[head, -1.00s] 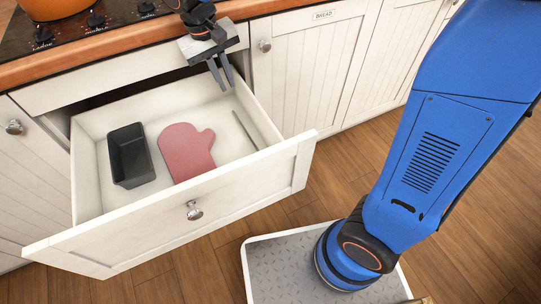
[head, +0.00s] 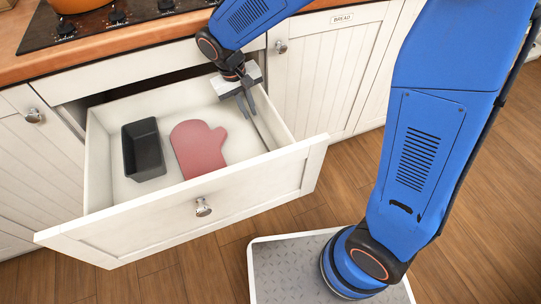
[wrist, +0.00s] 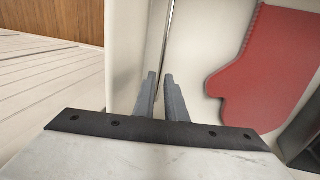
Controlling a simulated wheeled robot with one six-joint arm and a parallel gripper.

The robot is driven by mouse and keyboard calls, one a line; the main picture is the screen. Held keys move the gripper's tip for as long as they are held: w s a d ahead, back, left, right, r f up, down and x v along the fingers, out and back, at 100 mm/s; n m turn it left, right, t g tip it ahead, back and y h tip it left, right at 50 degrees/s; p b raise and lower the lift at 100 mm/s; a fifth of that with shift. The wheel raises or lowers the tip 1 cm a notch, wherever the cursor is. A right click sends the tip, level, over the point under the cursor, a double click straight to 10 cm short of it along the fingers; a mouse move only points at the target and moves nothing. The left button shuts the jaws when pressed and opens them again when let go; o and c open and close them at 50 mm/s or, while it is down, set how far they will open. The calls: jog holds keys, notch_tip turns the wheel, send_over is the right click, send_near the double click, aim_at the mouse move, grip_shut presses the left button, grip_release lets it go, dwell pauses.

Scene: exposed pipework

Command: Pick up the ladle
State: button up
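A thin grey metal rod, which looks like the ladle's handle (head: 262,136), lies along the right side of the open drawer (head: 203,213). I see no bowl; part of the rod is hidden by my gripper. In the wrist view the rod (wrist: 169,28) runs up from near the gap between the fingertips (wrist: 160,76), close to the drawer's side wall. I cannot tell whether the fingers touch it.
A red oven mitt (head: 198,148) lies mid-drawer, left of my gripper. A dark rectangular tin (head: 144,150) lies further left. The counter edge (head: 130,62) and stove (head: 95,28) are behind. The drawer's right wall (wrist: 125,45) is close to my fingers.

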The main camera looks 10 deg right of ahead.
aim_at(253, 124)
jog(key=shift+w+d+f, duration=0.1)
jog(key=shift+d+f, duration=0.1)
jog(key=shift+f, duration=1.15)
jog(key=shift+d+f, duration=0.2)
jog(key=shift+f, duration=1.15)
grip_shut()
jog(key=shift+r, duration=0.15)
